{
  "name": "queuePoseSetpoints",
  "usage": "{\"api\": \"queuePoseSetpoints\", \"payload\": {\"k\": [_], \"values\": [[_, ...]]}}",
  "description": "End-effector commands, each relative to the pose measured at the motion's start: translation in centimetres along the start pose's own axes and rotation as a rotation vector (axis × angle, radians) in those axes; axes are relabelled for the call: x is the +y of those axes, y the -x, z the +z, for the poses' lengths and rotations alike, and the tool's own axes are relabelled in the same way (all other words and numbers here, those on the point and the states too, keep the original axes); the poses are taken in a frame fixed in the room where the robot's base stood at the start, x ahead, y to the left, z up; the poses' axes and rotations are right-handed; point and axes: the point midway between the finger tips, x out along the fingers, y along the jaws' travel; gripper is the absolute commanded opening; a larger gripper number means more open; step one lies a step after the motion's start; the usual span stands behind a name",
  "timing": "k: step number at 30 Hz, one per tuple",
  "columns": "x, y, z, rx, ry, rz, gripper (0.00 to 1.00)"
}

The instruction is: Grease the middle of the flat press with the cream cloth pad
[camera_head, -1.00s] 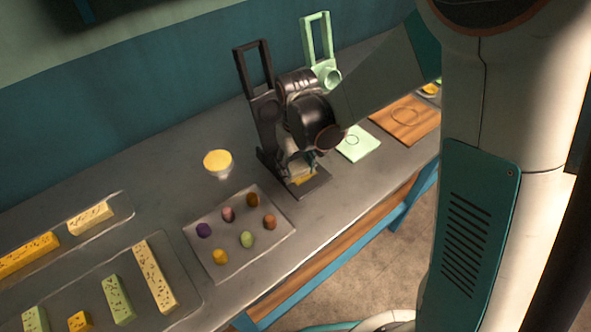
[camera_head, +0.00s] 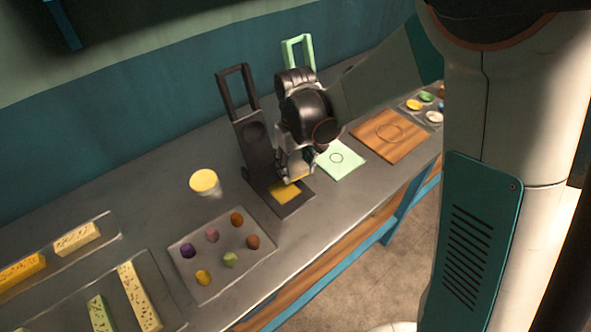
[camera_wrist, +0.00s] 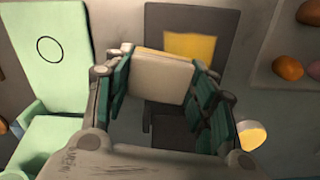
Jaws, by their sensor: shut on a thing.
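The dark press (camera_head: 296,206) lies open on the bench with its lid and handle (camera_head: 250,135) standing up. A yellow square (camera_head: 283,192) shows in the middle of its base plate, and also in the wrist view (camera_wrist: 190,46). My gripper (camera_wrist: 160,88) is shut on the cream cloth pad (camera_wrist: 155,76), with one finger set on each side. The pad has a yellow far edge and sits just beside the yellow square in the wrist view. In the head view my gripper (camera_head: 297,172) is over the press's back right; I cannot tell whether the pad touches the plate.
A mint press (camera_head: 340,172) with a circle on its plate stands close to the right. Beyond it is a wooden board (camera_head: 370,135). A cup with yellow content (camera_head: 204,182) stands left. A tray (camera_head: 208,296) holds several coloured balls in front.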

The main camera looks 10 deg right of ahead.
Motion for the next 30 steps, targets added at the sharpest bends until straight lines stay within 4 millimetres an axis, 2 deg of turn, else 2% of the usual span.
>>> {"api": "queuePoseSetpoints", "payload": {"k": [3,12,30], "values": [[0.1,1.4,-0.2,0.0,-0.001,0.0,0.25],[0.3,3.6,-0.5,0.0,-0.003,0.0,0.25],[0.5,3.5,-0.5,0.0,-0.009,0.0,0.25]]}}
